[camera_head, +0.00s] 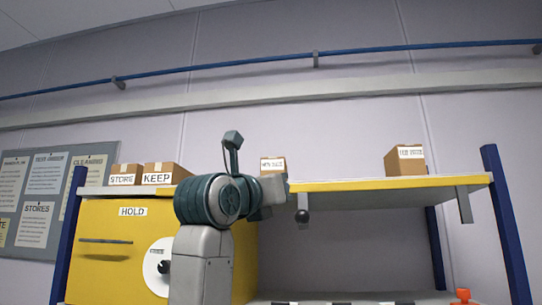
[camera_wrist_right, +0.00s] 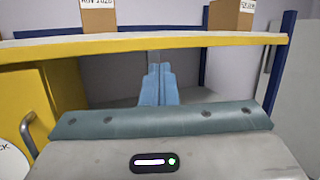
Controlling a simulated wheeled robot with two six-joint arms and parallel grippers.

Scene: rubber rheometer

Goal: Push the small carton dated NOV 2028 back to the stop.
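A small brown carton (camera_head: 272,164) stands on the yellow-edged shelf near the middle of the head view. Its white label is blurred there. In the right wrist view the left carton (camera_wrist_right: 98,20) has a label that seems to read NOV 2028, partly cut off by the top edge. My right gripper (camera_wrist_right: 159,70) shows in the right wrist view with its blue fingers together, empty, below the shelf's front edge and right of this carton. In the head view my arm stands before the shelf, and its fingertips cannot be made out. My left gripper is not in view.
Another carton (camera_head: 405,160) with a blurred label stands farther right on the shelf (camera_head: 375,185). STORE (camera_head: 123,176) and KEEP (camera_head: 165,174) cartons stand at the left, above a yellow HOLD cabinet (camera_head: 105,225). A blue post (camera_head: 507,225) bounds the right end.

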